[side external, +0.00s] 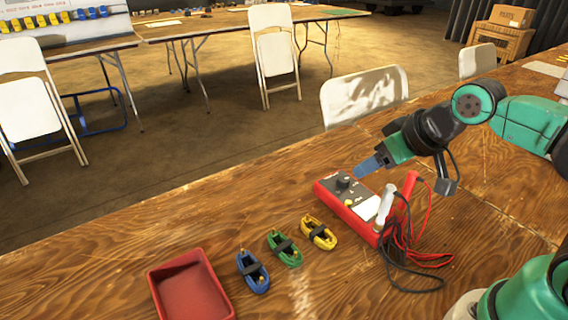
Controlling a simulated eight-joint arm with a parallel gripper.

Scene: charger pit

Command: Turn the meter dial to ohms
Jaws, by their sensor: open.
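A red multimeter with a grey face (359,201) lies on the wooden table. Its dark round dial (343,181) is near the end at the left, and its setting is too small to read. A grey probe and a red probe (410,184) stand at the other end, with red and black leads. My gripper (367,167) has blue fingers and is just above and right of the dial, apart from it as far as I can tell. It is open and holds nothing I can see. The gap between its fingers is hidden by the viewing angle.
A red tray (190,287) stands at the front left. The black lead (412,287) loops over the table at the right. White chairs stand behind the table.

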